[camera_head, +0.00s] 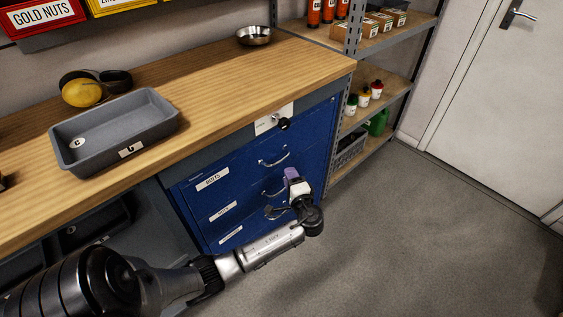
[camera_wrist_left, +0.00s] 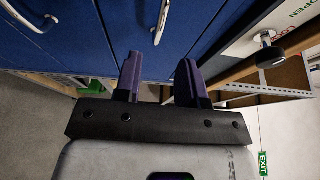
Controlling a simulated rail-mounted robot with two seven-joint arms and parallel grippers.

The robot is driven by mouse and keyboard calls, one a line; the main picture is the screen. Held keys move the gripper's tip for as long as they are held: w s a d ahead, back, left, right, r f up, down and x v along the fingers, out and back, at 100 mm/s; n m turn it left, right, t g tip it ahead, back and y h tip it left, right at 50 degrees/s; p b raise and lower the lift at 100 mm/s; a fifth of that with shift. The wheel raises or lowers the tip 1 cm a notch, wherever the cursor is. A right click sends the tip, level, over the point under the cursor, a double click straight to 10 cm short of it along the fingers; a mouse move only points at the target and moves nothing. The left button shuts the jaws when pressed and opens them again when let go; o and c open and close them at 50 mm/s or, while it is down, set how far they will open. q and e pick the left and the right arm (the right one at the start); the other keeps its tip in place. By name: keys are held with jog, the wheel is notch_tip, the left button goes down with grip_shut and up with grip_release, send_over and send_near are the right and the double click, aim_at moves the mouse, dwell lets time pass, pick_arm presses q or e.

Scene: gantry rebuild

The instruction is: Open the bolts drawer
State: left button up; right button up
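The blue drawer cabinet stands under the bench. Its top drawer, labelled BOLTS (camera_head: 230,174), looks shut flush, with a curved metal handle (camera_head: 274,161). The handle also shows in the left wrist view (camera_wrist_left: 162,18). My left gripper (camera_head: 291,174) is close to the drawer fronts, just right of and below that handle in the head view. In the left wrist view its purple fingers (camera_wrist_left: 160,70) are spread apart and empty. The handle lies beyond their tips, in line with the gap; I see no contact. My right gripper is in neither view.
A black knob (camera_head: 284,124) sits on a white plate above the BOLTS drawer. More labelled drawers lie below, with a second handle (camera_head: 273,190). A grey bin (camera_head: 72,144) stands on the wooden bench (camera_head: 215,85). A metal shelf (camera_head: 385,95) stands at right; the floor ahead is clear.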

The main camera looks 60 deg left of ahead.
aim_at(282, 158)
pick_arm(q)
jog(key=b+x, duration=0.3)
jog(key=x, duration=0.5)
jog(key=shift+a, duration=0.25)
grip_shut()
